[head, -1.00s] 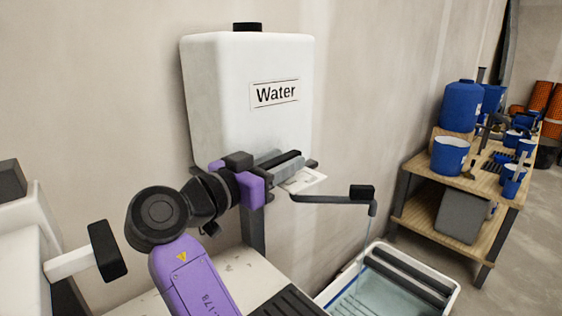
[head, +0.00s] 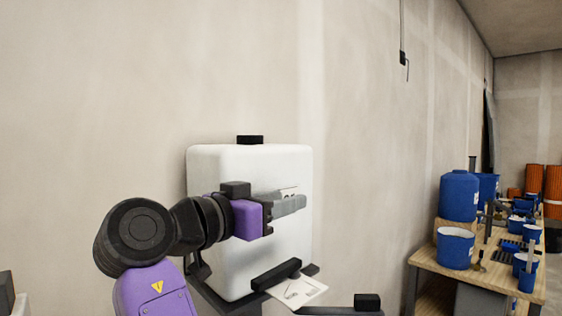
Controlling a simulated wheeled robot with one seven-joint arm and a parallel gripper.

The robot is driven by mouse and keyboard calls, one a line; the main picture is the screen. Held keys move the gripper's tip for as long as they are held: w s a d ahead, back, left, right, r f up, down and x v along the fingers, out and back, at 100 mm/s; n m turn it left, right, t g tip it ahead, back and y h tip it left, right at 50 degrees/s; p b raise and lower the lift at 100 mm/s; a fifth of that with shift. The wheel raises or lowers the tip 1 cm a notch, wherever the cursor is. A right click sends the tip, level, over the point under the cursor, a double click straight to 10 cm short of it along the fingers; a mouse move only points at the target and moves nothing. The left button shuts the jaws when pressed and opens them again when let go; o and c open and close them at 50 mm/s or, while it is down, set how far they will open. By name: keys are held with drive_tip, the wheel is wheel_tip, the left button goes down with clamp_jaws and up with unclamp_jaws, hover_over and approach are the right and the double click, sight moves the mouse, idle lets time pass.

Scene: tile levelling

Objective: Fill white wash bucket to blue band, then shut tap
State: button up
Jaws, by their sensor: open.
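The white water tank (head: 225,170) stands against the wall, its label mostly hidden behind my gripper. My gripper (head: 295,203) is open and empty, raised in front of the tank's upper right part. Below it, apart from the jaws, a black bar-shaped handle (head: 276,275) sits at the tank's base. A dark outlet pipe (head: 325,311) runs right along the bottom edge, with a black block (head: 368,301) on its end. The white wash bucket, its blue band, the water level and the stream are below the view.
A white card (head: 298,291) with a drawing lies beside the handle. At right, a wooden bench (head: 428,258) carries a blue drum (head: 459,196), a blue bucket (head: 454,250) and several smaller blue pots. Orange rolls (head: 534,180) stand behind.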

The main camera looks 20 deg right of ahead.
wheel_tip(320, 180, up, 7)
drive_tip(key=shift+f, duration=0.15)
